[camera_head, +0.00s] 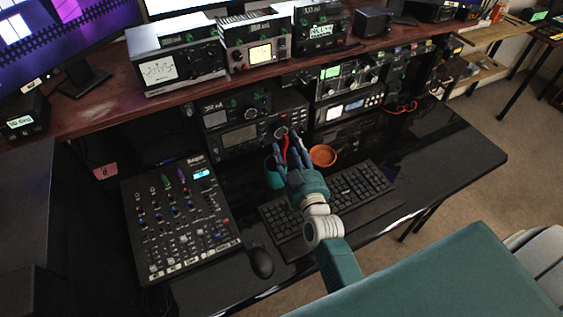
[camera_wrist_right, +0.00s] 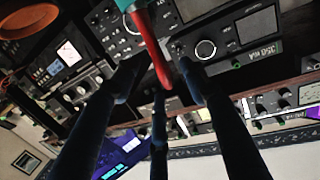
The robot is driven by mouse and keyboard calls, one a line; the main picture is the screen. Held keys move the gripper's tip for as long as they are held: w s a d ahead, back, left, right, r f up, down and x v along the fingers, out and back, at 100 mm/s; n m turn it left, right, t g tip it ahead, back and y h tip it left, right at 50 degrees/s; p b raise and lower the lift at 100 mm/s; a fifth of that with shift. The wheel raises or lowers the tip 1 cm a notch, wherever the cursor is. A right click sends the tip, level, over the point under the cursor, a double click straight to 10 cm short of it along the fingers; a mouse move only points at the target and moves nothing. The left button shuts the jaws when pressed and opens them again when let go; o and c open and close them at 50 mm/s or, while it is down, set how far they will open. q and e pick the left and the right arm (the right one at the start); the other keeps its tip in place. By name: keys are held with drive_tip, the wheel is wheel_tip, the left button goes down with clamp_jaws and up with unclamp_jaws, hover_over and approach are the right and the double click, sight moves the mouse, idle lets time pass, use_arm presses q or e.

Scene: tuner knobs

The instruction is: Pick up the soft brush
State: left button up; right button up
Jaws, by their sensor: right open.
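A slim red tool (camera_head: 284,148) stands up out of a teal cup (camera_head: 272,174) on the black desk, left of the keyboard's far end. It is the likely soft brush, but its bristles cannot be made out. My right gripper (camera_head: 291,143) is over the cup's right side with its blue fingers spread around the red tool. In the right wrist view the red tool (camera_wrist_right: 152,45) runs from the teal cup (camera_wrist_right: 124,4) at the top edge down between the open fingers (camera_wrist_right: 158,88). I cannot tell whether any finger touches it. My left gripper is not in view.
An orange round dish (camera_head: 323,155) sits just right of the gripper. A keyboard (camera_head: 345,197) lies under my right arm, with a mouse (camera_head: 261,263) and a mixer (camera_head: 180,222) to the left. Radio units (camera_head: 240,138) stand close behind the cup. The desk's right end is clear.

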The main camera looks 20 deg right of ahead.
sight(287, 140)
drive_tip(key=shift+w+d+f+b, duration=0.1)
drive_tip(key=shift+w+b, duration=0.15)
drive_tip(key=shift+w, duration=0.4)
drive_tip(key=shift+w+d+f+b, duration=0.1)
drive_tip(key=shift+w+b, duration=0.1)
drive_tip(key=shift+w, duration=0.65)
drive_tip(key=shift+r, duration=0.1)
drive_tip(key=shift+c, duration=1.2)
drive_tip(key=shift+s, duration=0.1)
drive_tip(key=c, duration=0.8)
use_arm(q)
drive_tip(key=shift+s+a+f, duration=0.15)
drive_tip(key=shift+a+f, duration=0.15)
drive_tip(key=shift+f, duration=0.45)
use_arm(e)
clamp_jaws()
